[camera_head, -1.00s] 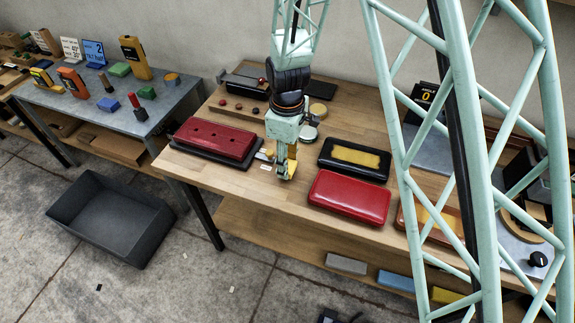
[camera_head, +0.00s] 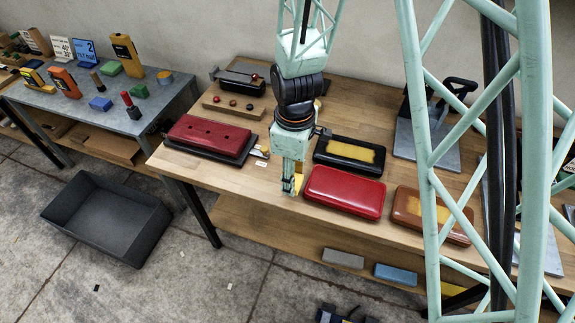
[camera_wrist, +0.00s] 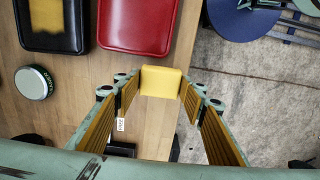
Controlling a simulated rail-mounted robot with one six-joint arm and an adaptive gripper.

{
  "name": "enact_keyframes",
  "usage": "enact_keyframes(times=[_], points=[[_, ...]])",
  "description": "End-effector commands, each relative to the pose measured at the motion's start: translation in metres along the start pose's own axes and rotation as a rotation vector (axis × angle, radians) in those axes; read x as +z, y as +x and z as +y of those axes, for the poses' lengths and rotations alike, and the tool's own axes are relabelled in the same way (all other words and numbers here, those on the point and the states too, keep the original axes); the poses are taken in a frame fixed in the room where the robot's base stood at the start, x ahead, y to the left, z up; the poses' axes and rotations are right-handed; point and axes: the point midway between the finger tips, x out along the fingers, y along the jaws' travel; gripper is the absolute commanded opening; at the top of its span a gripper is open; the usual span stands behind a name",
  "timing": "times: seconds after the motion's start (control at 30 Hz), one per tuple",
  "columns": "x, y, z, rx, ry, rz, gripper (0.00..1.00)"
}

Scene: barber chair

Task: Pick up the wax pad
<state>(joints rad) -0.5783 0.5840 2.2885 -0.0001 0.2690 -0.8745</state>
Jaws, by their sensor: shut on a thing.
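The wax pad, a small yellow block (camera_wrist: 161,81), sits between the fingertips of my gripper (camera_wrist: 160,98) in the wrist view. My gripper is shut on it, with the fingers on its two sides. In the head view my gripper (camera_head: 291,188) points down at the front edge of the wooden table, just left of a red cushion (camera_head: 345,191). A bit of the yellow block (camera_head: 299,184) shows beside the fingers. The wrist view shows the concrete floor to the right of the block. Its exact height above the table is hard to tell.
A black pad with a yellow centre (camera_head: 349,155) and a brown one (camera_head: 433,214) lie near the red cushion. A dark red pad (camera_head: 208,136) is at left. A round tin (camera_wrist: 34,82) shows in the wrist view. A grey bin (camera_head: 106,216) stands on the floor.

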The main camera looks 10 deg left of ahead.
Motion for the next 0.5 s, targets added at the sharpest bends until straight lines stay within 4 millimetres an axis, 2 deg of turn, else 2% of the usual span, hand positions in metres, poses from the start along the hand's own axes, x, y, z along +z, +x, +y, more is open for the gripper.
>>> enact_keyframes(times=[0.2,0.5], points=[[0.022,-0.003,-0.028,-0.001,0.0,-0.001,0.29],[0.036,-0.005,-0.045,-0.001,0.0,-0.001,0.29]])
